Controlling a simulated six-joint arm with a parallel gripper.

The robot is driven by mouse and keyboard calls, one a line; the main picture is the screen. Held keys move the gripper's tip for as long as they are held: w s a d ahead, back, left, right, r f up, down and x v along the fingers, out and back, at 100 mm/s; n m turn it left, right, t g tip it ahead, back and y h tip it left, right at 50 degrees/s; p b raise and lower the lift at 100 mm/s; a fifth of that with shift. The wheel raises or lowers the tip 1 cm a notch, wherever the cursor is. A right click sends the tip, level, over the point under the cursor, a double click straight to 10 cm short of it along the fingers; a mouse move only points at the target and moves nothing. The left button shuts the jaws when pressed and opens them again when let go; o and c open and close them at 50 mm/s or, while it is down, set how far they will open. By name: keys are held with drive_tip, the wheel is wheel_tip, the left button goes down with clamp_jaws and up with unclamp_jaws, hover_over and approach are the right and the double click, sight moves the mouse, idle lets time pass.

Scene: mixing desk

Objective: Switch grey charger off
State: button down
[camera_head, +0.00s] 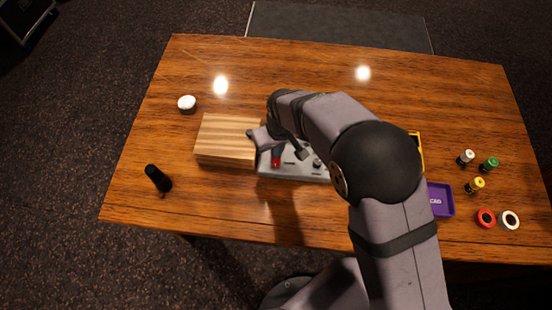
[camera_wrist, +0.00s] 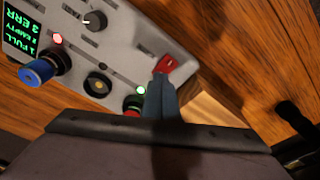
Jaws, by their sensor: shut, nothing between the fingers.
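The grey charger (camera_head: 292,172) lies on the desk, partly hidden by my arm in the head view. In the wrist view its panel (camera_wrist: 128,45) carries a red switch (camera_wrist: 168,66), dials, a blue knob (camera_wrist: 42,68) and a screen (camera_wrist: 20,35) with green text reading FULL, EMPTY and ERR. A green light (camera_wrist: 141,90) and a red light (camera_wrist: 58,38) glow on it. My gripper (camera_wrist: 162,82) is shut and empty, its tips right at the red switch; I cannot tell if they touch. In the head view my gripper (camera_head: 277,152) is over the charger's left end.
A striped wooden block (camera_head: 225,140) stands against the charger's left side. A black cylinder (camera_head: 158,178) and a white-topped cup (camera_head: 187,103) are at left. A purple tray (camera_head: 440,200), a yellow-edged item (camera_head: 417,148) and several small coloured pieces are at right. The desk's back is clear.

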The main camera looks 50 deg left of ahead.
drive_tip(key=shift+f, duration=0.35)
drive_tip(key=shift+r, duration=0.15)
wheel_tip(320, 180, up, 7)
drive_tip(key=p, duration=0.4)
drive_tip(key=shift+p, duration=0.3)
idle(0.3)
idle(0.4)
drive_tip(key=s+d+f+g+h, duration=0.1)
drive_tip(key=s+d+f+h, duration=0.1)
drive_tip(key=d, duration=0.7)
drive_tip(key=s+d+f+h, duration=0.2)
drive_tip(key=s+d, duration=0.1)
drive_tip(key=d, duration=0.5)
drive_tip(key=w+d+r+m, duration=0.3)
drive_tip(key=d+r+m, duration=0.1)
drive_tip(key=d, duration=0.6)
drive_tip(key=w+d+r+m+y, duration=0.1)
drive_tip(key=w+d+r+m, duration=0.3)
drive_tip(key=d, duration=0.7)
drive_tip(key=w+d+r+m+y, duration=0.1)
drive_tip(key=w+d+r+m, duration=0.3)
drive_tip(key=d+m, duration=0.3)
drive_tip(key=d, duration=0.4)
drive_tip(key=shift+w+r+t, duration=0.15)
drive_tip(key=shift+r+t, duration=0.15)
